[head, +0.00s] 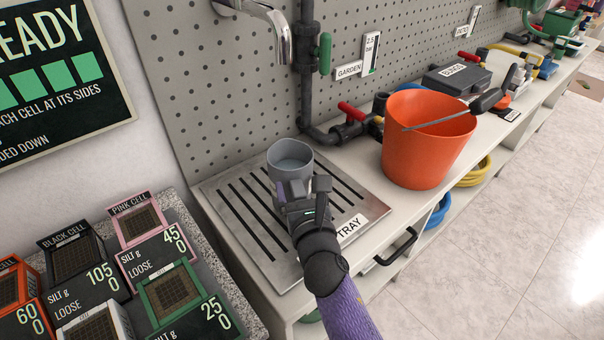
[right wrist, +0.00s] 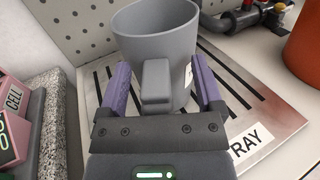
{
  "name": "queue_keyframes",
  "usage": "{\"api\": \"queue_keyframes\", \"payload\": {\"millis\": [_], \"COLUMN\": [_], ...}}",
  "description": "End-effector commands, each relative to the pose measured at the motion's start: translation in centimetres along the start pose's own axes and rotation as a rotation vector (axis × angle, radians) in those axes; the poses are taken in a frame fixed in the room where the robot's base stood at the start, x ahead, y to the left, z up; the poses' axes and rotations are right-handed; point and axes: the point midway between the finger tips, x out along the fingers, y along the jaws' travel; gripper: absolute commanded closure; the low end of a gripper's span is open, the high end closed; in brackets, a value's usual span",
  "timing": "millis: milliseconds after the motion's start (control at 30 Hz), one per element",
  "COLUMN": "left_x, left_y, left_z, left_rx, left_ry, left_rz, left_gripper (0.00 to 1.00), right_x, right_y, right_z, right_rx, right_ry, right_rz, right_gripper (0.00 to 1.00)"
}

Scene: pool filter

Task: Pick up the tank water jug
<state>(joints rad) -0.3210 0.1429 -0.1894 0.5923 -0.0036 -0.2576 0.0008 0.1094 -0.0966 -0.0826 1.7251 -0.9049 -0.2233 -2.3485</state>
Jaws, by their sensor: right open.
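The tank water jug is a grey cup-shaped jug (head: 290,160) standing upright on the slotted metal tray (head: 245,262). In the right wrist view the jug (right wrist: 156,38) fills the upper middle, with its block-like handle (right wrist: 156,85) facing my wrist. My right gripper (head: 303,188) is at the jug's near side. In the right wrist view its purple fingers (right wrist: 160,92) are open, one on each side of the handle and the jug's lower body. I cannot tell whether they touch it. My left gripper is not in view.
A faucet (head: 268,14) and dark pipe (head: 307,80) are above and behind the tray. An orange bucket (head: 425,150) with a screwdriver-like tool across its rim stands to the right. Several labelled cells, including a green one (head: 170,292), lie at lower left. A perforated board (head: 215,85) backs the counter.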

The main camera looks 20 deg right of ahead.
Motion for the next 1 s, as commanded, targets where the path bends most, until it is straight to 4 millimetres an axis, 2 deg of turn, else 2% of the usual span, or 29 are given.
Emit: {"api": "queue_keyframes", "payload": {"millis": [133,267,667,1000], "left_x": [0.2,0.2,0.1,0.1], "left_y": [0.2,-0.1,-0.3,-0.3], "left_z": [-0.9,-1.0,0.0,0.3], "left_rx": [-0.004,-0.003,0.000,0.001], "left_ry": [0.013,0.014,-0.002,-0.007], "left_rz": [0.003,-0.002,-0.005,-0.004], "left_gripper": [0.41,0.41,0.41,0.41], "right_x": [-0.1,-0.1,-0.1,-0.1], "right_y": [0.4,0.4,0.4,0.4], "right_z": [0.0,0.0,0.0,0.0], "right_rx": [0.000,0.000,0.001,0.001], "right_ry": [0.001,0.000,0.000,0.001], "right_rz": [0.000,0.000,0.000,0.000], "right_gripper": [0.16,0.16,0.98,1.00]}}
